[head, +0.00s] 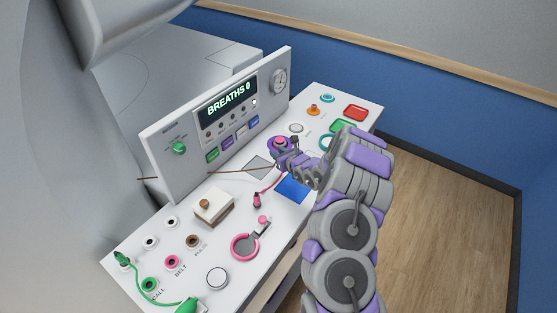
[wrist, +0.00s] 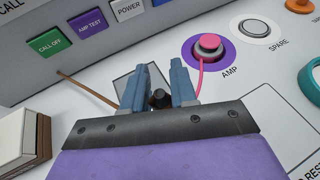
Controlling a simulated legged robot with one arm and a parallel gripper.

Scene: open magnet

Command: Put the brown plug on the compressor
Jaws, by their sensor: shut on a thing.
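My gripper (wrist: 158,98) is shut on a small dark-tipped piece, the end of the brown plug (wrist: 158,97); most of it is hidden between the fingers. A thin brown cord (wrist: 92,91) runs to the fingers from the left; in the head view the cord (head: 225,172) comes from the upright panel's left end. In the head view my gripper (head: 282,161) is above the white console, just in front of the purple AMP socket. No label reading compressor shows. A white-topped box with a brown knob (head: 204,204) stands left of my gripper.
A pink plug (wrist: 208,42) sits in the AMP socket (wrist: 222,52). The upright panel (head: 160,160) stands behind. Labelled sockets, including a brown one (head: 192,241), line the console's left end. A pink ring (head: 244,247) and a blue pad (head: 292,189) lie toward the front.

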